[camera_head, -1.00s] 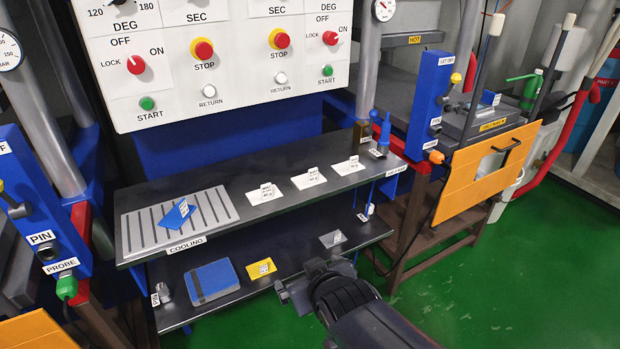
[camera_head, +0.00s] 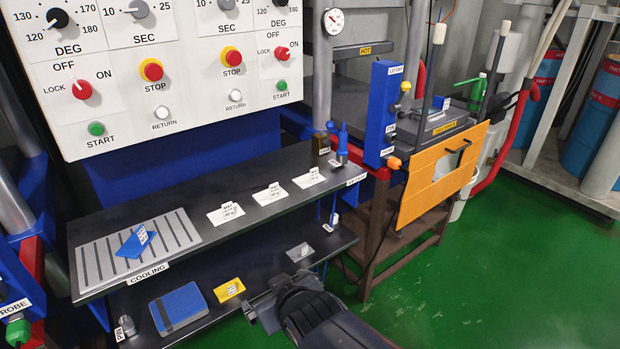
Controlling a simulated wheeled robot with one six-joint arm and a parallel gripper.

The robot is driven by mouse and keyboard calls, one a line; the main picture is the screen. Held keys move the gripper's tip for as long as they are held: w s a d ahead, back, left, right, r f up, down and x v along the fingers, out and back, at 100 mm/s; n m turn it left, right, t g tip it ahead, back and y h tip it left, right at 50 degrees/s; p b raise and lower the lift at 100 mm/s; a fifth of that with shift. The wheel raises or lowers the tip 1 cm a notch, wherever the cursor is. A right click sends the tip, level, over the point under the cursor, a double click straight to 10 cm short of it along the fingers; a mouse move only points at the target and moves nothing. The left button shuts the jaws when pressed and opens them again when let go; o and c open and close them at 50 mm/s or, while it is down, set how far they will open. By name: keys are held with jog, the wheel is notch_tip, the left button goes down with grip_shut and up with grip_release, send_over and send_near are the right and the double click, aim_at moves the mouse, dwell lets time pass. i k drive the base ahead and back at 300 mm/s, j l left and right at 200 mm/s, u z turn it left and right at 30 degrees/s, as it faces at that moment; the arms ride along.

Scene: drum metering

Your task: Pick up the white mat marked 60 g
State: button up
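Three white mats with small upright tags lie in a row on the upper dark shelf: a left one (camera_head: 219,219), a middle one (camera_head: 262,197) and a right one (camera_head: 301,182). Their tag print is too small to read surely, so I cannot tell which is marked 60 g. My gripper (camera_head: 258,312) is low in the picture, at the front edge of the lower shelf and apart from the mats. My arm hides part of it, and I cannot tell whether its fingers are open.
A cooling rack (camera_head: 98,262) bears a blue piece (camera_head: 134,243) at the left of the upper shelf (camera_head: 200,250). The lower shelf holds a blue pad (camera_head: 180,306), a yellow card (camera_head: 229,290) and a small grey card (camera_head: 299,252). A control panel (camera_head: 190,85) overhangs behind. Green floor is free at right.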

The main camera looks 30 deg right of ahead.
aim_at(274, 192)
jog(key=i+l+z, duration=0.1)
jog(key=z, duration=0.35)
jog(key=i+z, duration=0.45)
jog(key=k+j, duration=0.05)
jog(key=k, duration=0.05)
